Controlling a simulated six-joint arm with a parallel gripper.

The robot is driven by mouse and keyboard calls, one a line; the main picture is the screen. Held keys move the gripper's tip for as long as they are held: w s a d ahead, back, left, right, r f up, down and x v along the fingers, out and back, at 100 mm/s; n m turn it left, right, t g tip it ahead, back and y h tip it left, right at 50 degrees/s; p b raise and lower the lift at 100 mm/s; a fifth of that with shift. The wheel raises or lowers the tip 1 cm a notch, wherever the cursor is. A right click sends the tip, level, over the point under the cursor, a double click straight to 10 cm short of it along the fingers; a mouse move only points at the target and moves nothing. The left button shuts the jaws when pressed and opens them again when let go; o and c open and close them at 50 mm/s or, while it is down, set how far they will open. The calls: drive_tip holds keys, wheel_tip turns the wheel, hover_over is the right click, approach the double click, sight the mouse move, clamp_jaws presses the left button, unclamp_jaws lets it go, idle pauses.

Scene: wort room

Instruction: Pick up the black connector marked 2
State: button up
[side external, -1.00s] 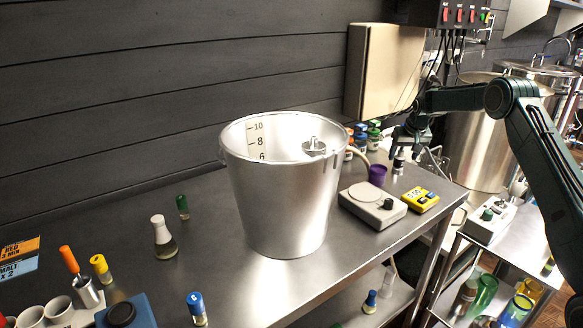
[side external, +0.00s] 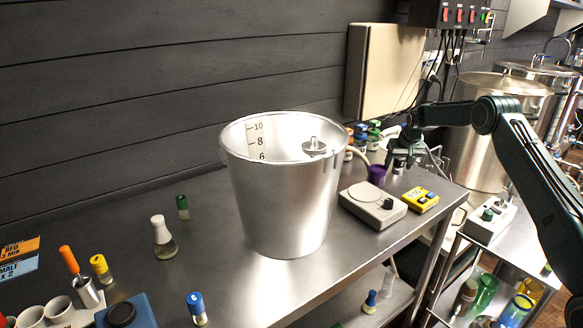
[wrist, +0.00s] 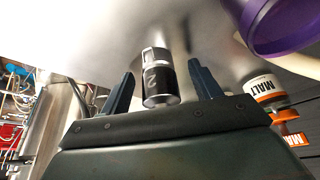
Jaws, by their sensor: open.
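The black connector marked 2 (wrist: 160,76) shows in the wrist view as a short cylinder with a black band, a white 2 and silvery ends. It stands on the steel table between the two fingers of my gripper (wrist: 160,80), with gaps on both sides. The fingers are open. In the side view my gripper (side external: 400,158) is low over the back right of the table, and it largely hides the connector there.
A purple cup (side external: 377,174) stands close to my gripper, also near in the wrist view (wrist: 288,24). A yellow meter (side external: 419,200), a grey plate device (side external: 373,206) and a large steel bucket (side external: 280,195) are nearby.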

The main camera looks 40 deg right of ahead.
idle(0.3)
drive_tip(key=c, duration=1.1)
drive_tip(key=shift+r, duration=0.15)
drive_tip(key=shift+c, duration=0.2)
wheel_tip(320, 180, up, 20)
idle(0.4)
